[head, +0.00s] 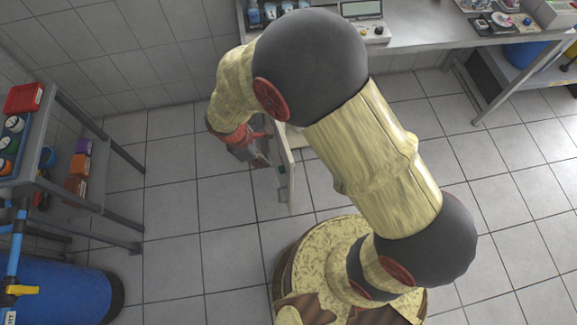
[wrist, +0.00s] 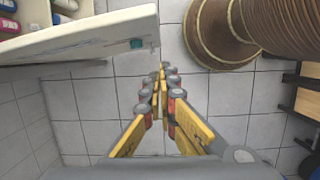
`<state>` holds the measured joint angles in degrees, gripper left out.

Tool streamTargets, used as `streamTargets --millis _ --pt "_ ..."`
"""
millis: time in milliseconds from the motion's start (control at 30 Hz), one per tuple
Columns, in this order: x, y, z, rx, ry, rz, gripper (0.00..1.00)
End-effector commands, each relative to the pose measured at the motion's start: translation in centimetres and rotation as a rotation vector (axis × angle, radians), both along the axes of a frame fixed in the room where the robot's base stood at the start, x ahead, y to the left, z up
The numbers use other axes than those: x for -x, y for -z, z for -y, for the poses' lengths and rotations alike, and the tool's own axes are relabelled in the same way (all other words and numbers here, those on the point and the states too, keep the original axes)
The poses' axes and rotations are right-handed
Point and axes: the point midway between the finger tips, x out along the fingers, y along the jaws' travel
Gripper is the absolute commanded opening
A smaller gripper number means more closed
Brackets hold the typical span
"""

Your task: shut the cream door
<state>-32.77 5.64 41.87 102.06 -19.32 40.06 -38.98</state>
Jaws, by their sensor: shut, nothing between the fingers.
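The cream door (head: 290,182) stands open, seen nearly edge-on in the head view, partly hidden behind my arm. In the wrist view the door (wrist: 90,36) fills the upper left, with a small teal piece (wrist: 137,44) near its free end. My gripper (head: 264,164) is shut and empty, just left of the door in the head view. In the wrist view the fingertips of my gripper (wrist: 162,70) are close to the door's free end. I cannot tell whether they touch it. The door's hinge side is hidden in the head view.
A grey bench (head: 425,38) with a meter (head: 362,10) runs along the back. Bottles (wrist: 66,6) stand behind the door. A grey rack (head: 95,190) with coloured boxes is at the left, above a blue tank (head: 60,290). Tiled floor (head: 185,200) between rack and door is clear.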

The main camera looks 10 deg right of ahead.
Motion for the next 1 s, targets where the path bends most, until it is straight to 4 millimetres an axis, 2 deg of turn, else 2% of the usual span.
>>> streamTargets --millis 167,333,833,1000 --pt "-0.6 0.0 -0.3 -0.009 -0.115 -0.008 0.0" --pt "-0.6 1.2 0.0 -0.009 -0.13 -0.013 0.0" --pt "-0.8 10.3 2.2 -0.01 -0.126 -0.012 0.0" --pt "-1.1 9.7 4.8 -0.011 -0.123 -0.01 0.0"
